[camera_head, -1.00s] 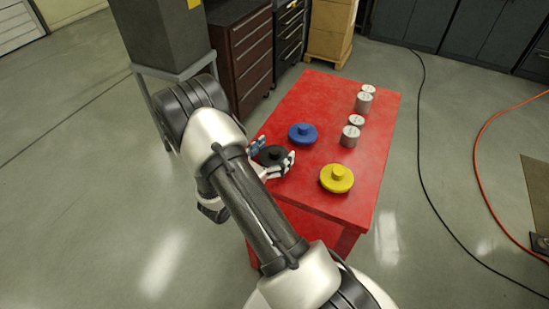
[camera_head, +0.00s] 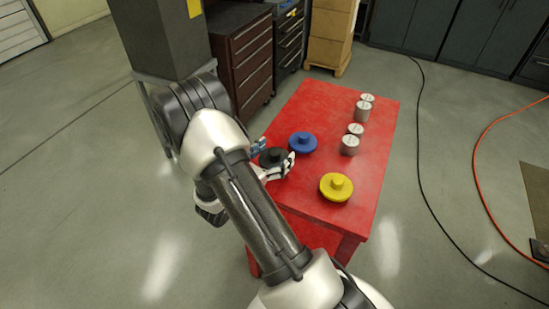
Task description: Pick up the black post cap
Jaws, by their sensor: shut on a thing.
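The black post cap (camera_head: 273,157) is a round disc with a raised centre, near the left edge of the red table. My gripper (camera_head: 273,159) is shut on it, with one finger on each side of the disc. My arm hides part of the gripper and the table edge below it. I cannot tell whether the cap touches the table or is slightly above it.
A blue cap (camera_head: 303,143) lies just right of the black cap. A yellow cap (camera_head: 336,187) lies nearer the front right. Several grey metal cylinders (camera_head: 350,146) stand along the right side of the red table (camera_head: 308,197). The table's middle is clear.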

